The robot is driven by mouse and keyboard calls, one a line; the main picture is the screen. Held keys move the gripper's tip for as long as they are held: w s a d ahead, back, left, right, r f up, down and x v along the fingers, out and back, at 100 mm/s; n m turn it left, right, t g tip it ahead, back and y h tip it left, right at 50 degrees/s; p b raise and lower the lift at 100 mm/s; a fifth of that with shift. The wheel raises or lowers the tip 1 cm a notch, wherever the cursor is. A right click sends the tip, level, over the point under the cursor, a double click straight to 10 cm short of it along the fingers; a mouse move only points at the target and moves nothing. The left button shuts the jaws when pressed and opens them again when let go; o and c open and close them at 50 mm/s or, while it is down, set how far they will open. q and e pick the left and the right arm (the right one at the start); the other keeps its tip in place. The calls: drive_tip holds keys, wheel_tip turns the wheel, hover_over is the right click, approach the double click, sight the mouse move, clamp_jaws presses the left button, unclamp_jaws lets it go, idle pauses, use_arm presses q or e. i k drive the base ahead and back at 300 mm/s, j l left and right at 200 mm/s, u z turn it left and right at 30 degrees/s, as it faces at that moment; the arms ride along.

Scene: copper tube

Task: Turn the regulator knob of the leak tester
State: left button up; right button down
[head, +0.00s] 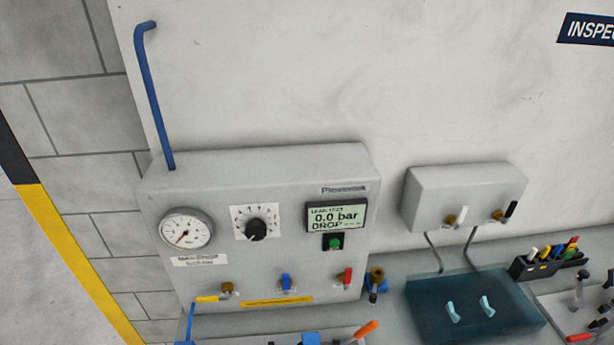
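The leak tester (280,190) is a pale grey box at the left of the head view. Its black regulator knob (256,229) sits on a white scale plate in the upper middle of the front panel. A round pressure gauge (186,232) is left of the knob. A display (336,216) to its right reads 0.0 bar and DROP, with a green button (335,242) below. Nothing covers the knob. Neither of my grippers is in view.
Yellow, blue and red valve handles line the tester's lower front. A blue pipe (153,100) rises from its top left. To the right are a smaller grey box (464,194), a dark teal mat (424,312) with two light-blue pieces, and a black pen holder (521,268).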

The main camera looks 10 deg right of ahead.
sight(255, 229)
drive_tip(key=z, duration=0.15)
drive_tip(key=j+u, duration=0.1)
drive_tip(key=j, duration=0.3)
drive_tip(key=i+j+u, duration=0.1)
drive_tip(key=j, duration=0.3)
drive_tip(key=i+j+u, duration=0.15)
drive_tip(key=j, duration=0.25)
